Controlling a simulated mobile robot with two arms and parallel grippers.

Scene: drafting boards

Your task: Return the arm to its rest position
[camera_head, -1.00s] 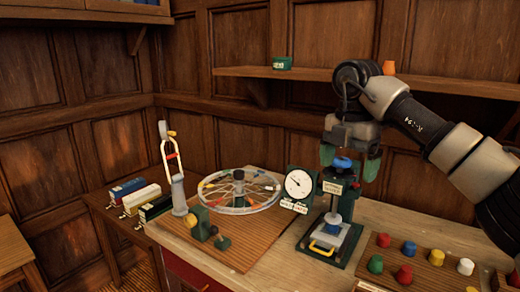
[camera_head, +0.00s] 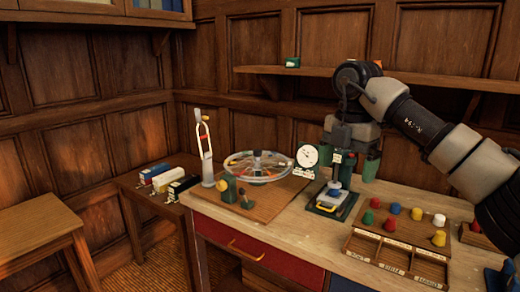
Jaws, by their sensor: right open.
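My right arm (camera_head: 425,125) comes in from the right edge, bent at a dark elbow joint, with the gripper pointing down. My right gripper (camera_head: 350,158) has green-tipped fingers spread apart. It appears in front of the upper part of a small green press stand (camera_head: 327,205) and hides some of it. I see nothing held between the fingers, and I cannot tell the exact gap to the press. My left gripper is not in view.
The workbench (camera_head: 285,230) holds a spoked wheel (camera_head: 255,180), a white dial gauge (camera_head: 307,156) and a compartment tray (camera_head: 365,250) with several coloured pegs behind it. A wall shelf (camera_head: 420,80) passes behind my arm. A wooden stool (camera_head: 40,222) stands left; floor shows between.

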